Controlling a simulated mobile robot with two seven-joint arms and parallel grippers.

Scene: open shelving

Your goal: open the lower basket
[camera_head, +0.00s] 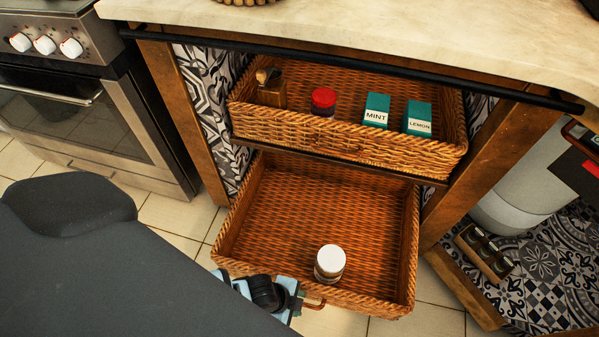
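The lower basket (249,215) is woven brown wicker and is pulled out well past the upper basket (290,136), with its inside exposed. A white-lidded jar (330,263) stands inside it near the front. A small reddish-brown handle (315,303) shows at the basket's front, left of its middle. My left gripper (292,297), with light blue parts, is at the front rim beside the handle. My own dark arm partly hides it, so I cannot see whether its fingers are closed on the handle. My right gripper is not in view.
The upper basket holds a red-lidded jar (323,100), two teal boxes (376,108) and a wooden container (270,88). A dark rail (350,62) runs under the pale countertop (380,30). An oven (85,110) stands left. Tiled floor (425,322) shows right of the lower basket.

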